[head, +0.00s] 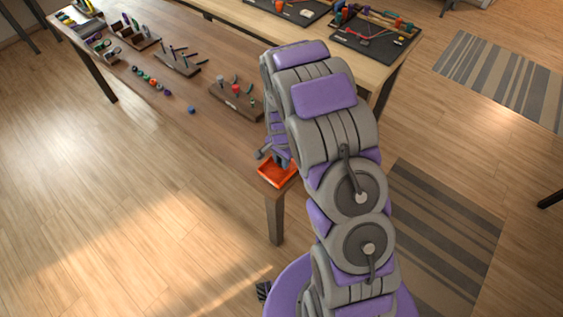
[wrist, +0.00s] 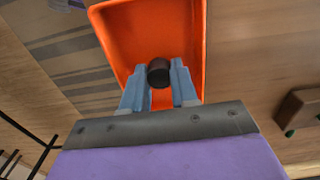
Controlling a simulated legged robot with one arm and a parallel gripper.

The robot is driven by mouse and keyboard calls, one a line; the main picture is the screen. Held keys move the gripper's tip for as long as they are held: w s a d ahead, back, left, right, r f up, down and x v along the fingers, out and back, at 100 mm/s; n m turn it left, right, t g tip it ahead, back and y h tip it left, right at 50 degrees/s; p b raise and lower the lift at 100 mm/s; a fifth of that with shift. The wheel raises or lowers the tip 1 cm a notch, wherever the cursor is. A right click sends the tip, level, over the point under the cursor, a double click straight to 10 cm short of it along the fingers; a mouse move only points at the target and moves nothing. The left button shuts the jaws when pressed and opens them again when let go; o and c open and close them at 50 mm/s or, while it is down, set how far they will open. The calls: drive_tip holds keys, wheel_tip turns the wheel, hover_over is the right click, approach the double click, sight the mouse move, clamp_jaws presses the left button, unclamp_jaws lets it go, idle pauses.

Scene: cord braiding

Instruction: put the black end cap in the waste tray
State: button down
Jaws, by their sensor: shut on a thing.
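The black end cap (wrist: 159,73) shows in the wrist view as a small dark cylinder between the tips of my gripper (wrist: 159,80). The blue-grey fingers are shut on it. The orange waste tray (wrist: 194,30) lies behind the cap and fingers in the wrist view, with the cap within its outline. I cannot tell how high the cap is above the tray floor. In the head view the waste tray (head: 272,177) sits at the near corner of the wooden table, and my gripper (head: 279,162) is over it, partly hidden by my arm.
A wooden peg board (head: 237,100) stands on the table left of my arm; a wooden block shows at right in the wrist view (wrist: 298,108). A small blue piece (head: 191,110) and several coloured pieces (head: 150,80) lie farther left. The table's near left area is clear.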

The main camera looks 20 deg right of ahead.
drive_tip(key=shift+f, duration=0.75)
drive_tip(key=shift+r, duration=0.1)
drive_tip(key=c, duration=0.9)
unclamp_jaws()
drive_tip(key=shift+o, duration=0.2)
wheel_tip(320, 180, up, 12)
drive_tip(key=p, duration=0.3)
drive_tip(key=s+r+n, duration=0.3)
drive_tip(key=s+r, duration=0.5)
drive_tip(key=r, duration=0.2)
drive_tip(key=s+r+n+g, duration=0.1)
drive_tip(key=s+r+n, duration=0.3)
drive_tip(key=s, duration=0.9)
drive_tip(key=s+r+n, duration=0.3)
drive_tip(key=s+r, duration=0.3)
drive_tip(key=s, duration=0.7)
drive_tip(key=shift+s+r+n+g+b, duration=0.15)
drive_tip(key=shift+r+n+g+b, duration=0.15)
drive_tip(key=shift+r+n+g, duration=0.1)
